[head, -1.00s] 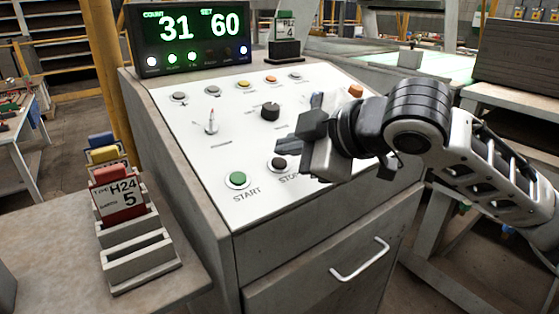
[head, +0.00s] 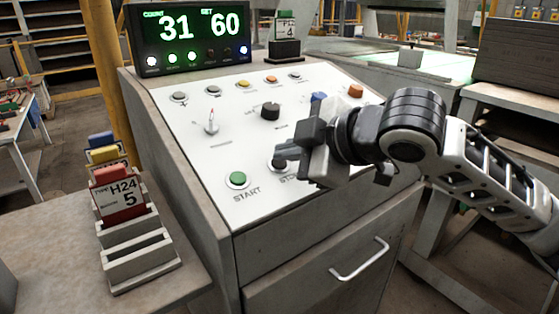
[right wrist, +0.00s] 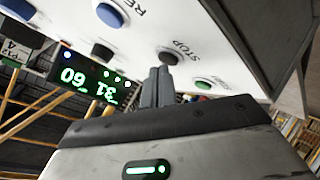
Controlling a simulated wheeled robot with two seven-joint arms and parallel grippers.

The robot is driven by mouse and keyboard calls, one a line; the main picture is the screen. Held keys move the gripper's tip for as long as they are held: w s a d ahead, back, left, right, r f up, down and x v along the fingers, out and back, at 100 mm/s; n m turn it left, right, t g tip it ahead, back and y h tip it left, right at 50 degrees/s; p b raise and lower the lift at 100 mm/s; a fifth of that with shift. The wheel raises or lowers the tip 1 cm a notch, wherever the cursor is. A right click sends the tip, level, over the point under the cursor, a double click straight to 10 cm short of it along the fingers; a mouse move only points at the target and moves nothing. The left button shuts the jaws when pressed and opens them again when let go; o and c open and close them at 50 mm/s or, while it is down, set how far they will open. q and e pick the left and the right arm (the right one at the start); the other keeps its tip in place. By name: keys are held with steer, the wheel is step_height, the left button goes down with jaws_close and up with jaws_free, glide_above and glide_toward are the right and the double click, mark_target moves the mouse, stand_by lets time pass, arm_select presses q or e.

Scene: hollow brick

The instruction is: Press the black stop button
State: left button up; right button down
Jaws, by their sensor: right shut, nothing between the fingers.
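The black stop button (head: 278,164) is on the white sloped panel, right of the green start button (head: 237,179). My right gripper (head: 284,156) is shut with nothing between its fingers. In the head view its fingertips overlap the top edge of the stop button and part of its label. In the right wrist view the black button (right wrist: 168,58) shows just beyond the tips of the closed fingers (right wrist: 157,72). I cannot tell whether the tips touch it. My left gripper is not in view.
A black knob (head: 270,111), a toggle switch (head: 211,124), a blue button (head: 318,97) and an orange button (head: 355,91) are on the panel (head: 190,150). A display (head: 190,38) reading 31 and 60 stands behind it. A card rack (head: 138,250) is at left.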

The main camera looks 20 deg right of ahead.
steer(key=shift+f, duration=0.3)
stand_by(0.4)
steer(key=shift+s+r+p, duration=0.15)
steer(key=shift+r+p, duration=0.7)
steer(key=shift+p, duration=0.2)
steer(key=shift+d, duration=0.1)
steer(key=r+p, duration=0.2)
steer(key=s+r+p, duration=0.1)
steer(key=r+p, duration=0.1)
steer(key=p, duration=0.1)
steer(key=shift+s+d+r, duration=0.15)
steer(key=shift+d+r, duration=0.05)
steer(key=shift+r, duration=0.2)
steer(key=shift+f, duration=0.1)
